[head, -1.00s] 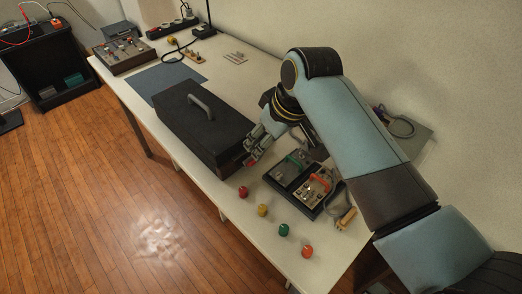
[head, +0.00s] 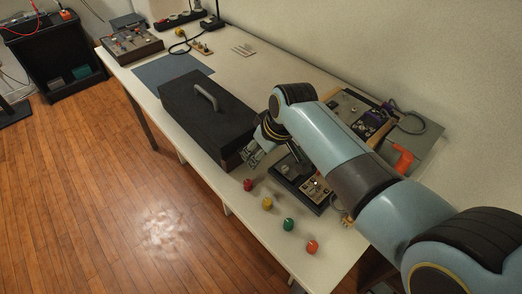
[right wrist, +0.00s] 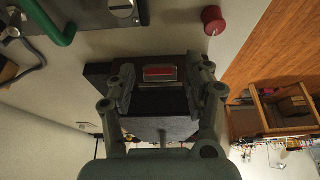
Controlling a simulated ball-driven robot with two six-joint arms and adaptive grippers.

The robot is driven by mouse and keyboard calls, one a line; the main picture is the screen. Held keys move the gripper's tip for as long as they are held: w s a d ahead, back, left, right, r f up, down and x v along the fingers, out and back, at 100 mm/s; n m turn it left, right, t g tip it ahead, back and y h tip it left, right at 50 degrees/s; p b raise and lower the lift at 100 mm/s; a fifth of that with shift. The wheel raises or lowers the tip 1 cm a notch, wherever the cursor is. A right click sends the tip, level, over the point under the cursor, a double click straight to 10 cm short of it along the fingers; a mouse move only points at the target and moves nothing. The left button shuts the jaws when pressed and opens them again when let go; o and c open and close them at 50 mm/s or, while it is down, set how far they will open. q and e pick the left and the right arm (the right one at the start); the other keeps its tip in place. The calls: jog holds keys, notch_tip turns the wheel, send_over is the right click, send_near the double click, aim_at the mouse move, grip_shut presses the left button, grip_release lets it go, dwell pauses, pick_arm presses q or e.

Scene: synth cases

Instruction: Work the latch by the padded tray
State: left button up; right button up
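A black case (head: 205,108) with a grey handle lies on the table, lid down. In the right wrist view its dark end (right wrist: 158,103) carries a red latch (right wrist: 159,72) in a pale metal frame. My right gripper (head: 252,157) is at the case's near end; in the right wrist view its fingers (right wrist: 161,82) are apart, one either side of the latch, with nothing between them. I cannot tell whether they touch the case. A dark tray (head: 318,208) holding small devices lies just right of the gripper, partly hidden by my arm. My left gripper is not in view.
Red (head: 248,185), yellow (head: 267,203), green (head: 288,224) and orange (head: 312,247) knobs stand along the table's front edge. A panel (head: 352,108) with a purple cable lies behind my arm. A blue mat (head: 172,74) lies beyond the case.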

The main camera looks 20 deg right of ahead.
jog(key=c, duration=1)
jog(key=shift+w+a+r+g+h+p, duration=0.1)
jog(key=shift+w+r+g+h+p, duration=0.2)
jog(key=shift+w+r+g+p, duration=0.25)
jog(key=shift+c, duration=0.2)
jog(key=shift+w+a+g, duration=0.15)
jog(key=shift+g, duration=0.4)
jog(key=shift+w+g+h, duration=0.3)
jog(key=shift+h, duration=0.1)
grip_shut()
jog(key=shift+w+a+f+g+h+b, duration=0.1)
jog(key=shift+w+a+g+h+b, duration=0.2)
jog(key=shift+g+b, duration=0.65)
jog(key=shift+w+r+g+b, duration=0.15)
jog(key=shift+r+g+b, duration=0.1)
jog(key=shift+b, duration=0.45)
